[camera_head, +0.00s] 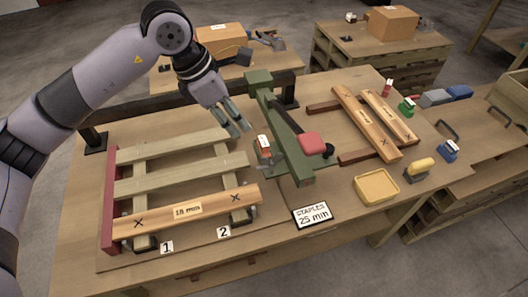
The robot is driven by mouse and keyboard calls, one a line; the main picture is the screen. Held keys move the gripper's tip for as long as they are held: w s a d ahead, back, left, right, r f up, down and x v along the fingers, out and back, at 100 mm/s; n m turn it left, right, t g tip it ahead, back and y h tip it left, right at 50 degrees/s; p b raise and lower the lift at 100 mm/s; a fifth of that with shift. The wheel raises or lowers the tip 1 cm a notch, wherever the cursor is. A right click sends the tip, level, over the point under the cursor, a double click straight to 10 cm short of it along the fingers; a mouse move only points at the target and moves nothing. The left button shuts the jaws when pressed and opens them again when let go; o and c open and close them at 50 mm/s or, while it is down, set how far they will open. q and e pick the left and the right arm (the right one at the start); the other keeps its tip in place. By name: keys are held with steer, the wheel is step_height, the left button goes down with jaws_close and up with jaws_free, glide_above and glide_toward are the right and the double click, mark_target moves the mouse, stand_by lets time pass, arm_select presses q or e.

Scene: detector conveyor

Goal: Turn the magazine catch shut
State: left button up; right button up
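A long green tool (283,130), which looks like a stapler, lies across the middle of the bench. It has a red pad (311,143) and a black knob (328,150) near its front end. I cannot tell which part is the magazine catch, or whether it is shut. My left gripper (241,127) hangs just left of the green tool, above the pallet slats, fingers pointing down and right. Its fingers look slightly apart with nothing between them. It appears not to touch the tool. My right gripper is not in view.
A slatted wooden pallet (180,183) lies at left. A red-and-white box (264,146) stands by the tool. A "STAPLES 25 mm" sign (312,214), yellow tray (377,186) and yellow-handled tool (419,170) lie at front right. A second slatted frame (367,123) lies behind.

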mark_target(264, 157)
arm_select(q)
steer(key=p+x, duration=0.4)
steer(key=x, duration=1.1)
steer(key=shift+s+d+f, duration=0.1)
steer(key=shift+d+f, duration=0.15)
steer(key=shift+d, duration=0.05)
steer(key=shift+d+f, duration=0.15)
steer(key=shift+f, duration=0.35)
jaws_close()
